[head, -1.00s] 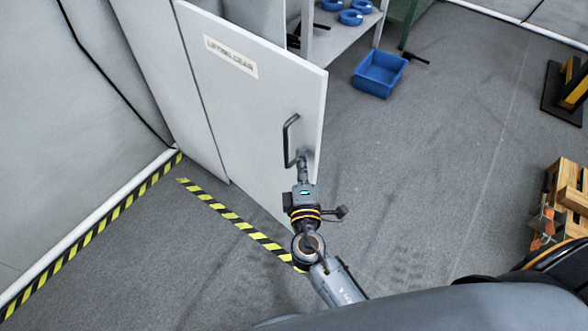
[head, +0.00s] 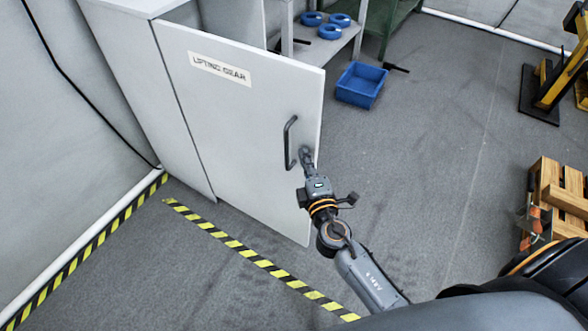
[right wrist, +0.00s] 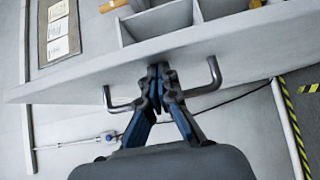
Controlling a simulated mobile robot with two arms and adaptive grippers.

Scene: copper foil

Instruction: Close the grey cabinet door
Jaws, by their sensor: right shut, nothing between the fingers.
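The grey cabinet door (head: 240,115), labelled "LIFTING GEAR", stands open in the head view, its face towards me. Its dark bar handle (head: 289,143) is near the free edge. My right gripper (head: 306,153) is shut and empty, just right of the handle, close to or touching the door face. In the right wrist view the shut fingers (right wrist: 157,75) reach the door (right wrist: 90,78), with the handle (right wrist: 212,78) showing on both sides of them. The cabinet body (head: 128,75) is at the left; its inside is hidden in the head view. My left gripper is not in view.
A blue bin (head: 361,84) stands on the floor beyond the door, near a shelf with blue rings (head: 329,31). A wooden pallet (head: 560,195) is at the right. Yellow-black tape (head: 265,263) lies on the floor.

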